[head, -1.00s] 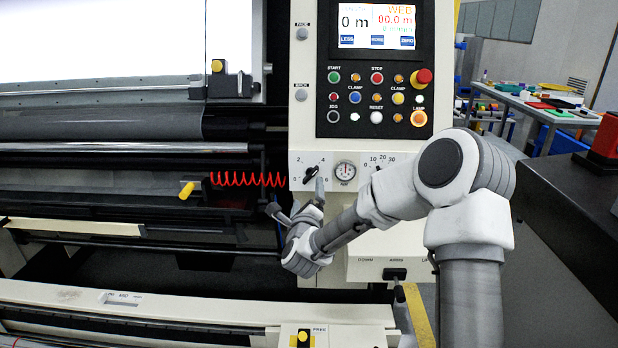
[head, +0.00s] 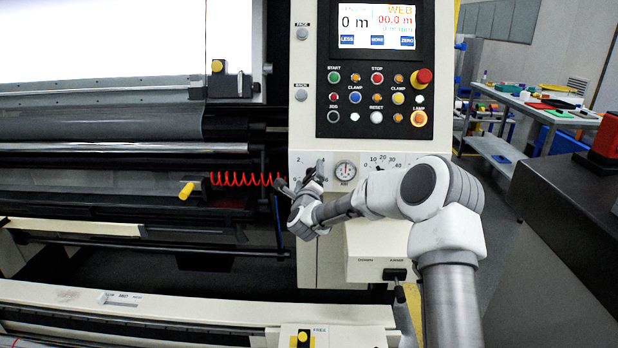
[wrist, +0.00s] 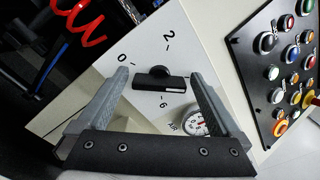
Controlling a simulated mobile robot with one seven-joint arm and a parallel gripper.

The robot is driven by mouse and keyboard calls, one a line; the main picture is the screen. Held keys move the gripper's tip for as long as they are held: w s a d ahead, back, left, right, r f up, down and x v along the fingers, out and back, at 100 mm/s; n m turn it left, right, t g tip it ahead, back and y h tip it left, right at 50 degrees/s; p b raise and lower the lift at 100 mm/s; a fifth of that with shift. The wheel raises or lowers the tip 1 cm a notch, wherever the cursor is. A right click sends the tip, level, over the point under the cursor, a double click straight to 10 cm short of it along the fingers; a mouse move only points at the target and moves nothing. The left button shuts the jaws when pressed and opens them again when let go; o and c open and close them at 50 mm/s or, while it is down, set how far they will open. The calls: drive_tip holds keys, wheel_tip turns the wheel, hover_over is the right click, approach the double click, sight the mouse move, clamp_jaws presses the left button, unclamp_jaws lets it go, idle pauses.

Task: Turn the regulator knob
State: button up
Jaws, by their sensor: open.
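The regulator knob (wrist: 160,80) is a black bar-shaped knob on a pale panel (wrist: 118,58) marked 0, 2 and 6. A short white mark shows near its right end in the wrist view. My gripper (wrist: 158,82) is open, with one grey finger on each side of the knob there. Narrow gaps show at both ends of the bar, the right one smaller; I cannot tell the depth between fingertips and knob.
A round gauge (head: 345,170) sits just right of the dial, also in the wrist view (wrist: 194,123). A button panel (head: 375,101) with a screen (head: 377,25) is above. A coiled red hose (head: 246,179) hangs to the left. A second dial scale (head: 383,160) is right of the gauge.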

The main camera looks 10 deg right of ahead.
drive_tip(key=c, duration=1.2)
